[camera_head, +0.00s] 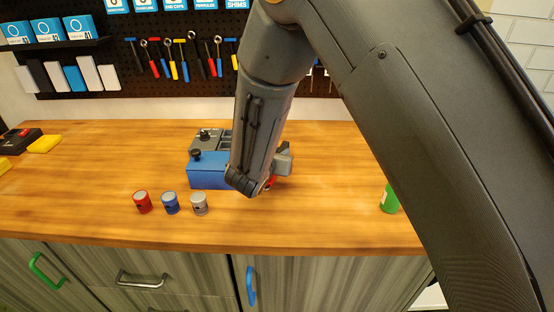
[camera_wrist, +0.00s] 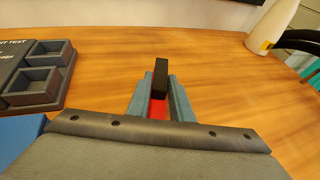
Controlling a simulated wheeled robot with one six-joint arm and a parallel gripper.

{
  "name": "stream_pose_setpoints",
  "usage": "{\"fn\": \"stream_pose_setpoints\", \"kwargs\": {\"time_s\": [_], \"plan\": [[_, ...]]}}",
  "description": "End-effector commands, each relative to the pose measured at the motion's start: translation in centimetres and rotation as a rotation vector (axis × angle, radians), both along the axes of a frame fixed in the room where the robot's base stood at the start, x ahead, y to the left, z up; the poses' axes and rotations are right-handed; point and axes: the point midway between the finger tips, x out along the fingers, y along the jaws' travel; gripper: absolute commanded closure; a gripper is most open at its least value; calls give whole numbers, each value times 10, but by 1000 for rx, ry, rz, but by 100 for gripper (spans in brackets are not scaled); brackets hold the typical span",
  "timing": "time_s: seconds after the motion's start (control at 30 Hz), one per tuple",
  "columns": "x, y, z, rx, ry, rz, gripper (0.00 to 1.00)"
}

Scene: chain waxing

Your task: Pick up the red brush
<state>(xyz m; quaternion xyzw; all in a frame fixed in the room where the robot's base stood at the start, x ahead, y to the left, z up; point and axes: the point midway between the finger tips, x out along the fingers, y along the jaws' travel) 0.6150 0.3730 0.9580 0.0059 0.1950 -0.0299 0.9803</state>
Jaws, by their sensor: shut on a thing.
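The red brush (camera_wrist: 158,110) stands between the two blue-grey fingers of my gripper (camera_wrist: 160,92) in the wrist view. Its red part sits low between the fingers, and its black end (camera_wrist: 160,75) sticks up between the fingertips. My gripper is shut on it. In the head view my gripper (camera_head: 281,168) is over the workbench, just right of a blue box. Only a small red patch (camera_head: 271,182) of the brush shows there. My arm hides the rest, and I cannot tell if the brush touches the bench.
The blue box (camera_head: 207,172) and a grey compartment tray (camera_head: 206,139) stand left of my gripper. Red (camera_head: 142,203), blue (camera_head: 171,203) and grey (camera_head: 199,204) cans stand near the front edge. A green can (camera_head: 389,200) is at right. A white bottle (camera_wrist: 273,27) shows in the wrist view.

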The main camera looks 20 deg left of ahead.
Motion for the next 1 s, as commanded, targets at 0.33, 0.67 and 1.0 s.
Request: {"fn": "stream_pose_setpoints", "kwargs": {"time_s": [0.33, 0.67, 1.0], "plan": [[1, 0, 14, 2, -2, -1, 100], [1, 0, 65, 4, -3, -1, 100], [0, 0, 99, 1, 0, 0, 100]]}}
